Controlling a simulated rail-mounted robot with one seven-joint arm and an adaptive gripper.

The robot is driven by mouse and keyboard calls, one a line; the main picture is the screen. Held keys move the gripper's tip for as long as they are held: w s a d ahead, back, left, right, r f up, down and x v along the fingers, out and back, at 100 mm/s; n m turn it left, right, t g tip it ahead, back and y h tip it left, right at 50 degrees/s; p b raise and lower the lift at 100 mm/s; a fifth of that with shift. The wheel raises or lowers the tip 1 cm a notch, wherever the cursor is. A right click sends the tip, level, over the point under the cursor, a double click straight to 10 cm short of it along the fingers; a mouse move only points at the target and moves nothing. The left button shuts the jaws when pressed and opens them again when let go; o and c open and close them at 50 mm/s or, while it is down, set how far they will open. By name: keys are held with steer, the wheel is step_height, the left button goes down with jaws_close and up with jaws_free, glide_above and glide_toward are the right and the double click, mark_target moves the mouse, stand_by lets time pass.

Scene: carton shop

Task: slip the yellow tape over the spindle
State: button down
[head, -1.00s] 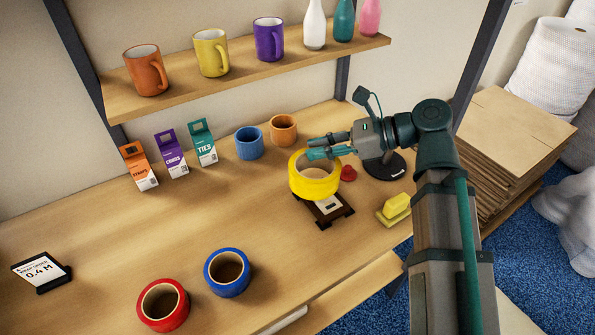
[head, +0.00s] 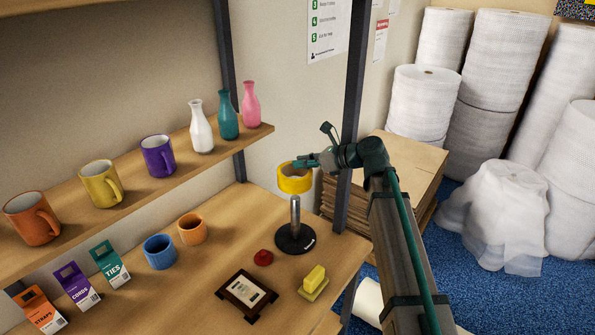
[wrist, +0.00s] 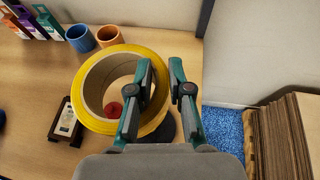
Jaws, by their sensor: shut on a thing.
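The yellow tape roll (head: 294,184) is held up in the air by its right wall in the head view. My gripper (head: 307,163) is shut on that wall. In the wrist view the roll (wrist: 88,118) shows its wide open core, with one finger of my gripper (wrist: 160,88) inside the core and one outside. The spindle (head: 295,217) is a grey upright post on a round black base. The roll is right above or around the post's top; I cannot tell which. In the wrist view the post is hidden and only part of the dark base shows.
A red knob-like thing (head: 263,257), a framed card (head: 247,294) and a yellow block (head: 314,279) on a small pad lie in front of the spindle. Blue (head: 160,252) and orange cups stand to the left. A dark rack post (head: 350,130) rises close behind my gripper.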

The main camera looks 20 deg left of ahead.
mark_target(303, 174)
steer(key=shift+w+f+t, duration=0.1)
steer(key=shift+w+t, duration=0.15)
steer(key=shift+t, duration=0.05)
step_height(303, 174, down, 5)
steer(key=b, duration=0.4)
steer(key=shift+r+b, duration=0.2)
steer(key=shift+b, duration=0.1)
steer(key=shift+f+b, duration=1.8)
steer(key=shift+f, duration=6.95)
steer(key=c, duration=1)
jaws_free()
steer(key=shift+f, duration=0.1)
steer(key=shift+s, duration=0.1)
step_height(303, 174, up, 10)
steer(key=p, duration=0.8)
